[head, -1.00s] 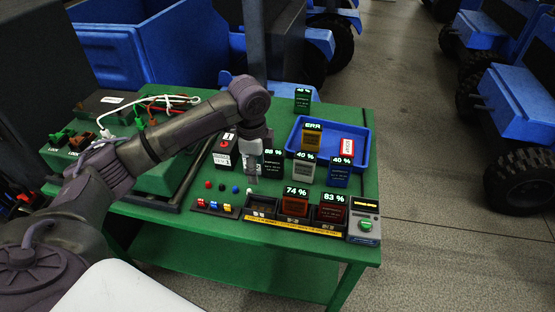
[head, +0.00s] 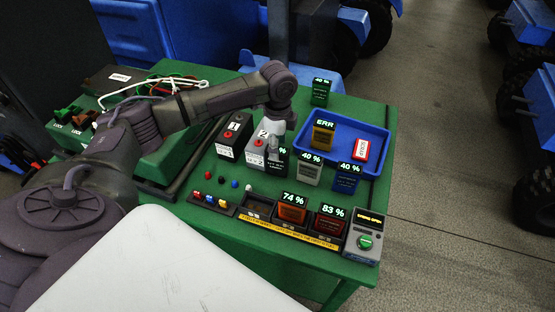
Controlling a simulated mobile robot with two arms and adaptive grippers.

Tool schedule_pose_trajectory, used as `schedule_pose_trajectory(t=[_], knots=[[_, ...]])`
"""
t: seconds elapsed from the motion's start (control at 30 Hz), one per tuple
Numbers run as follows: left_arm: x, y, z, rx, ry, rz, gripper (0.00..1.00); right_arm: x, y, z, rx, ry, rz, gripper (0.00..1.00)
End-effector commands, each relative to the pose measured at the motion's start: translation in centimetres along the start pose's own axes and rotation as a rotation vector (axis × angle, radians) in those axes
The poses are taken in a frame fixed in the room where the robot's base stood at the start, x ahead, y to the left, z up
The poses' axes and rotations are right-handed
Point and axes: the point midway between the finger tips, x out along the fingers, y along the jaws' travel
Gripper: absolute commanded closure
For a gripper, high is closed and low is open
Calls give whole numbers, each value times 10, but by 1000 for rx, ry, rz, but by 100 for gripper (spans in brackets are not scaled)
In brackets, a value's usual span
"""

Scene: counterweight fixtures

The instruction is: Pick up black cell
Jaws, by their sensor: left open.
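The black cell (head: 282,167) stands on the green table, left of a grey cell (head: 308,171) reading 40 %. Its percent sign shows, but most of its display and its upper left part are hidden behind my left gripper (head: 273,146). My left gripper is open and points down at the cell's top left. Whether its fingers are around the cell or only in front of it, I cannot tell. My right gripper is not in view.
A blue cell (head: 346,178) stands to the right. A blue tray (head: 379,137) holds an ERR cell (head: 323,136) and a red-white box (head: 362,149). Blocks 1 (head: 234,137) and 2 (head: 259,152) stand left. The front rack has an orange cell (head: 292,211) and a red cell (head: 328,222).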

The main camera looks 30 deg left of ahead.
Motion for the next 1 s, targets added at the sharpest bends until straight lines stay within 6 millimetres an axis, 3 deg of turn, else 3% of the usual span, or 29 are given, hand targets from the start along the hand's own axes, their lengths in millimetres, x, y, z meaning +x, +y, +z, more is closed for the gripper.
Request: schedule_pose_trajectory(t=[0.17, 0.33, 0.5, 0.77, 1.0], knots=[[12, 1, 0, 2, -1, 2, 40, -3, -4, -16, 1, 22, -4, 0], [35, 4, 1, 1, -2, 4, 40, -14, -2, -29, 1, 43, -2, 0], [56, 4, 1, 1, 0, 1, 40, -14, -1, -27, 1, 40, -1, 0], [59, 4, 1, 2, 0, 0, 40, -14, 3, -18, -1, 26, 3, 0], [59, 3, 1, 2, 0, 0, 78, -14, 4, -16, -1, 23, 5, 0]])
